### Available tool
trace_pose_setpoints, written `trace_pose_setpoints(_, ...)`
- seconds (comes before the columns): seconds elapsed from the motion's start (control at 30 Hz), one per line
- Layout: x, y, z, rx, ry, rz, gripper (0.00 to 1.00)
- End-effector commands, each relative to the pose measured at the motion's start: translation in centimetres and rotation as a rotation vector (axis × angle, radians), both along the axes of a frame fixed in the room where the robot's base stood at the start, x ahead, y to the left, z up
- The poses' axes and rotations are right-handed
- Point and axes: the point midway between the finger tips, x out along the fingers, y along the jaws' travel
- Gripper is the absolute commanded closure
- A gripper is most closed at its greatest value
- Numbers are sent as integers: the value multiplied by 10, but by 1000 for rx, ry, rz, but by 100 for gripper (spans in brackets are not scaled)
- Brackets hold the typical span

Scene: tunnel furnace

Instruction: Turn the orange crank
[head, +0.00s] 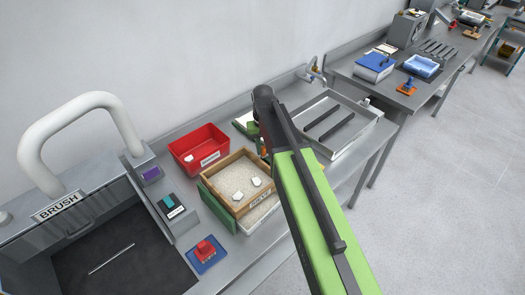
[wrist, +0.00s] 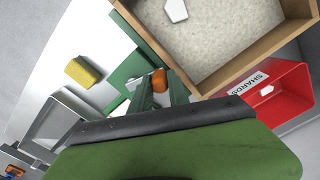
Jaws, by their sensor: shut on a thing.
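The orange crank knob (wrist: 160,81) is a small rounded piece beside the green frame (wrist: 150,48) of the wooden sand box (wrist: 225,75). My gripper (wrist: 161,88) has its two fingers on either side of the knob and is shut on it. In the head view the orange crank (head: 263,146) shows as a small patch beside my arm, at the right of the box (head: 238,183). My arm hides most of my fingers there. The crank's arm and axle are mostly hidden.
A red bin labelled SHARDS (head: 200,147) stands behind the box. A metal tray (head: 345,120) lies to the right, past my arm. A yellow sponge (wrist: 82,72) is near the crank.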

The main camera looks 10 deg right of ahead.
Motion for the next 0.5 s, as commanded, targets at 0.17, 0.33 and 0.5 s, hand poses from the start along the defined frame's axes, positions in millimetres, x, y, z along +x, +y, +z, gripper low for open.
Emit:
trace_pose_setpoints(0.17, 10, 4, 0, 3, 0, -163, 100)
trace_pose_setpoints(0.33, 19, 4, 0, 2, -1, -325, 100)
trace_pose_setpoints(0.5, 27, 2, 1, 1, -1, -487, 100)
